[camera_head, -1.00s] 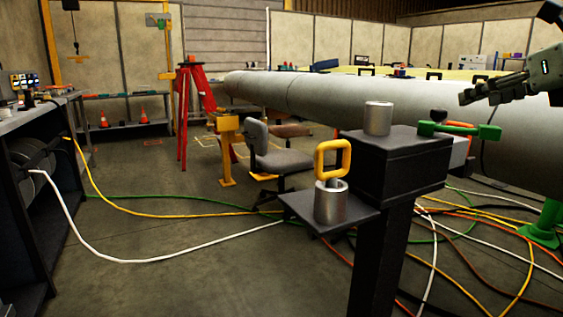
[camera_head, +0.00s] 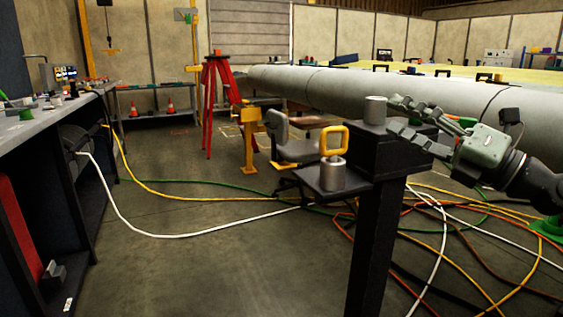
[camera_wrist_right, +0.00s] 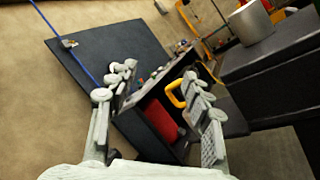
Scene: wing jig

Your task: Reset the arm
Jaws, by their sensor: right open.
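My right gripper (camera_head: 402,118) comes in from the right in the head view, at the right side of the black stand's top. It is open, with nothing between its fingers. In the right wrist view its two fingers (camera_wrist_right: 160,108) are spread wide. A plain metal cylinder (camera_head: 375,110) stands upright on the stand's upper block, left of the fingertips; it also shows in the right wrist view (camera_wrist_right: 251,22). A metal cylinder with a yellow loop handle (camera_head: 333,165) stands on the lower shelf. The handle (camera_wrist_right: 176,93) shows in the wrist view. My left gripper is not in view.
The black stand (camera_head: 375,240) rises from the floor. A workbench (camera_head: 50,125) runs along the left. A long grey wing (camera_head: 340,90) lies behind. A chair (camera_head: 290,148) and red tripod (camera_head: 220,105) stand beyond. Cables (camera_head: 200,236) cross the floor.

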